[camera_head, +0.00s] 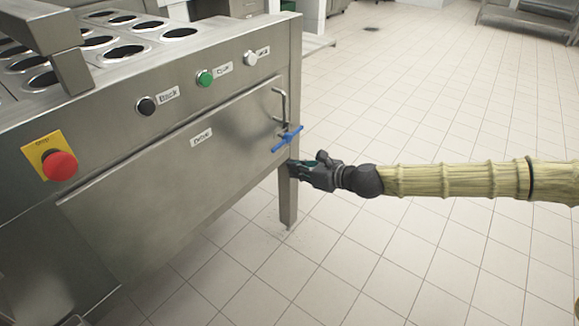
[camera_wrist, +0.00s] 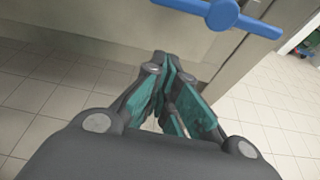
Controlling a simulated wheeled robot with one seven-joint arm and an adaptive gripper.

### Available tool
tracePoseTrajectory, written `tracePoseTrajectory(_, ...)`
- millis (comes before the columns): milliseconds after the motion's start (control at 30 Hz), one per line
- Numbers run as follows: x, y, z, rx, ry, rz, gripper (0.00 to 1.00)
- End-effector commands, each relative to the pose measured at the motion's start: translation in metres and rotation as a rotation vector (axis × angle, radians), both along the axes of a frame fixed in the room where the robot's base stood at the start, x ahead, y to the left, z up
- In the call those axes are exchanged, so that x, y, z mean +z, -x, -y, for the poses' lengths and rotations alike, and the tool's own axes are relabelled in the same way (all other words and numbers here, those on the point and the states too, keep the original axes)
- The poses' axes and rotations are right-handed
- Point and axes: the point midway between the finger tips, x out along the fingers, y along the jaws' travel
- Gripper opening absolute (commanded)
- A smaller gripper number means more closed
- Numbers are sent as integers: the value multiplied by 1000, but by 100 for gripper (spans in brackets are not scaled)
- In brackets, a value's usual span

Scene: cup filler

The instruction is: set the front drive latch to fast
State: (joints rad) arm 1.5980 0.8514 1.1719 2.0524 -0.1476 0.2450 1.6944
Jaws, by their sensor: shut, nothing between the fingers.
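The drive latch is a blue bar handle (camera_head: 287,138) on the right end of the front panel marked Drive (camera_head: 155,172). In the head view it slants, its right end higher. My gripper (camera_head: 293,169) is just below the latch, by the machine's right leg, with its fingers pointing left. In the wrist view the blue latch (camera_wrist: 222,14) is at the top, beyond the fingertips and apart from them. My gripper (camera_wrist: 167,70) shows there with its teal-padded fingers together and nothing held. Any speed marking by the latch cannot be made out.
A metal bar handle (camera_head: 282,104) stands above the latch. Black, green and white buttons (camera_head: 205,78) line the upper panel. A red stop button (camera_head: 60,165) on a yellow plate is at the left. The tiled floor (camera_head: 440,110) to the right is mostly open.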

Motion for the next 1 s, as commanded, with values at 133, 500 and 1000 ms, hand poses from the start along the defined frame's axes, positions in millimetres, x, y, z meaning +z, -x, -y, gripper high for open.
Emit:
tracePoseTrajectory(133, 9, 12, 18, -3, 0, -1, 0)
tracePoseTrajectory(500, 20, 32, 45, -2, 0, 0, 0)
tracePoseTrajectory(1000, 20, 35, 48, -1, 0, 0, 0)
